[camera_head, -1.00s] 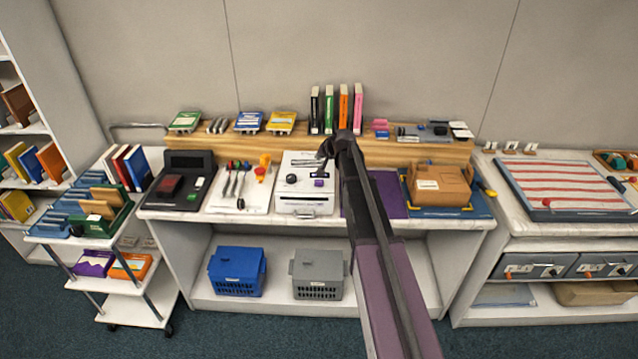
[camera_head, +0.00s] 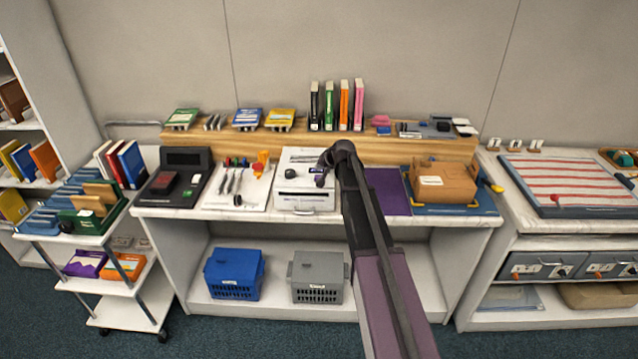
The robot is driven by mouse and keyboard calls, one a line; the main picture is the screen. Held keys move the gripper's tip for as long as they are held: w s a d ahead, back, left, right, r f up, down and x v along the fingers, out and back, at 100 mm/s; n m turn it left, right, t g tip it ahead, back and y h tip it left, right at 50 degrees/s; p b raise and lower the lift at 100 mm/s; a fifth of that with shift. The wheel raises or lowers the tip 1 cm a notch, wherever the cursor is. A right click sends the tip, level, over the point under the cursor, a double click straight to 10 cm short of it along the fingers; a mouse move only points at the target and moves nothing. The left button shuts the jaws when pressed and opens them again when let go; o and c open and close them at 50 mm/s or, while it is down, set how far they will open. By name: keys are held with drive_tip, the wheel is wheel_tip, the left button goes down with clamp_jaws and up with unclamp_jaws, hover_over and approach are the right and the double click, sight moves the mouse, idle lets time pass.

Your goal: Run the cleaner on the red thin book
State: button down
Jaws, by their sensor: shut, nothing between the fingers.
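The white box-shaped machine (camera_head: 305,197) on the middle of the counter, with a dark knob on its left front and a slot below, looks like the cleaner. My gripper (camera_head: 321,168) is shut and empty. It points down over the right part of the machine's top, close to a purple control (camera_head: 320,181); whether they touch I cannot tell. My arm hides the machine's right edge. A red book (camera_head: 115,164) stands upright between a white and a blue book on the cart at the left. Whether anything is inside the machine cannot be seen.
A tool board (camera_head: 238,187) and a black tray device (camera_head: 180,180) are left of the machine. A purple mat (camera_head: 388,191) and a cardboard box (camera_head: 442,182) are right of it. Several upright books (camera_head: 329,106) stand on the wooden riser (camera_head: 400,150) behind.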

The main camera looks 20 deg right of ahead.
sight(316, 175)
drive_tip(key=shift+f+b, duration=0.5)
drive_tip(key=shift+f, duration=0.3)
drive_tip(key=shift+f, duration=0.2)
idle(0.9)
drive_tip(key=shift+f+b, duration=0.25)
drive_tip(key=shift+b, duration=0.2)
drive_tip(key=shift+f+b, duration=0.4)
drive_tip(key=shift+b, duration=0.05)
idle(0.9)
drive_tip(key=shift+r, duration=0.15)
drive_tip(key=shift+r+p, duration=0.75)
drive_tip(key=shift+p, duration=0.2)
drive_tip(key=shift+r+p, duration=2.5)
